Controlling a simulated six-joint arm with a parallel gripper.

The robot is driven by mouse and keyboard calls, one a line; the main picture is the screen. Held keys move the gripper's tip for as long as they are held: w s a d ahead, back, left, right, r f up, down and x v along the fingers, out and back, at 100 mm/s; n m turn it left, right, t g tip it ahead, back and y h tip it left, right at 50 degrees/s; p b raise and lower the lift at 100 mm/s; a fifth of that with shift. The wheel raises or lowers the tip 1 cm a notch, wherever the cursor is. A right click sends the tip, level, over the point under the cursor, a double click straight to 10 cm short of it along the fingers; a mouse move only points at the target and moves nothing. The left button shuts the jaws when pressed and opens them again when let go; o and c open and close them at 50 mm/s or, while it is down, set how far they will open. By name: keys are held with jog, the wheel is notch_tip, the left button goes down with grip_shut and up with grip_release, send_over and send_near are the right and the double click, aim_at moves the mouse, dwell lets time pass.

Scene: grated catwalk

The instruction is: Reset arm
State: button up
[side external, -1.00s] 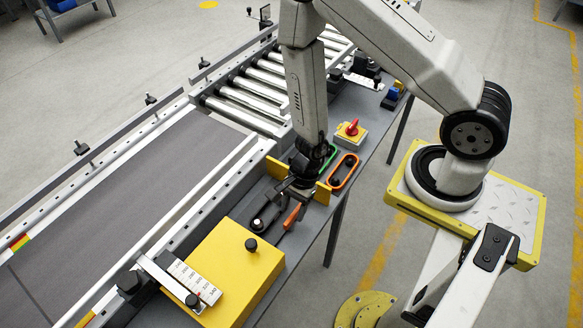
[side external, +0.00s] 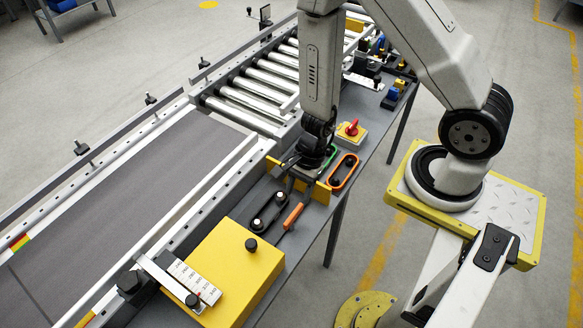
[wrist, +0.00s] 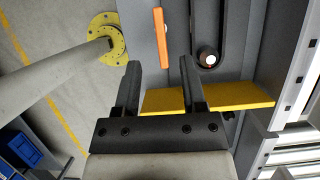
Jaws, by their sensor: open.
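My gripper (side external: 289,178) hangs over the grey bench beside the conveyor, near a yellow upright plate (side external: 318,190). In the wrist view my gripper (wrist: 160,72) has its two dark fingers apart with nothing held between them. The yellow plate (wrist: 225,96) shows behind the fingers there. An orange-handled tool (side external: 293,216) lies on the bench just below the gripper, and its handle (wrist: 162,35) shows beyond the fingertips in the wrist view. A dark oblong part with two round pegs (side external: 270,210) lies left of it, apart from the gripper.
A yellow box (side external: 232,268) stands at the bench's near end. Orange (side external: 343,171) and green (side external: 330,155) rimmed oblong parts and a red-knobbed switch (side external: 352,129) lie right of the gripper. The belt conveyor (side external: 130,205) runs along the left.

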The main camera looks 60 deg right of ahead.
jog(key=shift+r, duration=0.1)
jog(key=shift+w+r+n, duration=0.1)
jog(key=shift+r+n, duration=0.4)
jog(key=w+d+r+n+t+h, duration=0.1)
jog(key=d+r+n+h, duration=0.1)
jog(key=r+n, duration=0.6)
jog(key=d+r+n+t+h, duration=0.1)
jog(key=d+r+n+h, duration=0.1)
jog(key=r+n, duration=0.7)
jog(key=shift+w+d+t+h, duration=0.3)
jog(key=shift+w+d, duration=0.1)
jog(key=shift+d, duration=0.5)
